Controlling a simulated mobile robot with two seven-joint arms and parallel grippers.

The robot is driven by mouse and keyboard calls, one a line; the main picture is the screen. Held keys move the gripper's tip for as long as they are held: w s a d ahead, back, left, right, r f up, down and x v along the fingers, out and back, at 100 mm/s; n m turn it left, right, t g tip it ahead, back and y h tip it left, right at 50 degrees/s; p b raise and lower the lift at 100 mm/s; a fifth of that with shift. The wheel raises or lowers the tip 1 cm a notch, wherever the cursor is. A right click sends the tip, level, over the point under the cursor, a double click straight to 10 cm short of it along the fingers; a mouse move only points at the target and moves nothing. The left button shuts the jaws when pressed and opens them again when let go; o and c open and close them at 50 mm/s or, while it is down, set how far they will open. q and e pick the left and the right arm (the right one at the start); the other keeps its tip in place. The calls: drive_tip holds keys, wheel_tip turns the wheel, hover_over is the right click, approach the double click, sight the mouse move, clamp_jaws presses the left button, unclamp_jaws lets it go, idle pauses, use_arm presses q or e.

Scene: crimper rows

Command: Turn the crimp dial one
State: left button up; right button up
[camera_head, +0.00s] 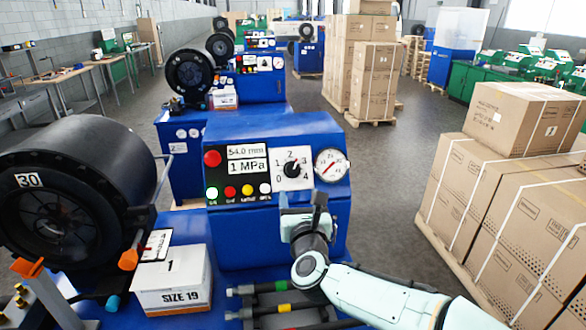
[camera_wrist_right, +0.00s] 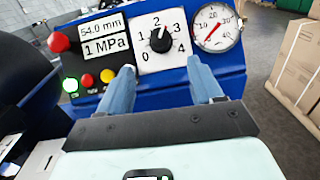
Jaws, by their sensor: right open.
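The crimp dial (camera_head: 291,169) is a black knob on a white plate numbered 0 to 4, on the blue control box (camera_head: 235,245). My left gripper is not in view.
A pressure gauge (camera_head: 332,165) sits right of the dial. A red button (camera_head: 212,158), displays reading 54.0 mm and 1 MPa (camera_head: 247,166), and coloured lights are left. A black crimper head (camera_head: 75,165) and a SIZE 19 box (camera_head: 172,285) stand left; cartons (camera_head: 500,210) stand right.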

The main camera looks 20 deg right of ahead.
sight(294, 172)
drive_tip(key=p+x, duration=0.4)
drive_tip(key=x, duration=0.7)
drive_tip(key=shift+w+r, duration=0.1)
drive_tip(key=shift+w+d, duration=0.15)
drive_tip(key=shift+w, duration=0.3)
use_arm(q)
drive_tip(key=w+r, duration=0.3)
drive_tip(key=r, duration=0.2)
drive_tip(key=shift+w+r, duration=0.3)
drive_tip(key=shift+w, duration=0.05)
use_arm(e)
drive_tip(key=shift+s, duration=0.1)
drive_tip(key=c, duration=1.1)
